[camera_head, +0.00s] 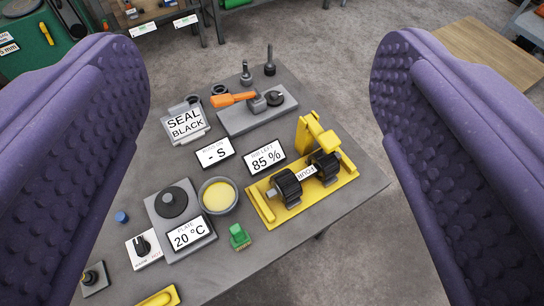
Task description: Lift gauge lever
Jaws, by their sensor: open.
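My gripper (260,75) shows as two purple, studded fingers at the left and right edges. They are wide apart with nothing between them, and the table lies beyond. An orange-handled lever (233,99) lies nearly flat on a grey base plate (258,118) near the table's far side, with a dark round knob beside it. A yellow device (325,140) with two black ribbed rollers and a "FOUR" label stands at the right of the table. I cannot tell which of these carries the gauge lever. My fingers touch neither.
Two dark upright posts stand behind the lever.

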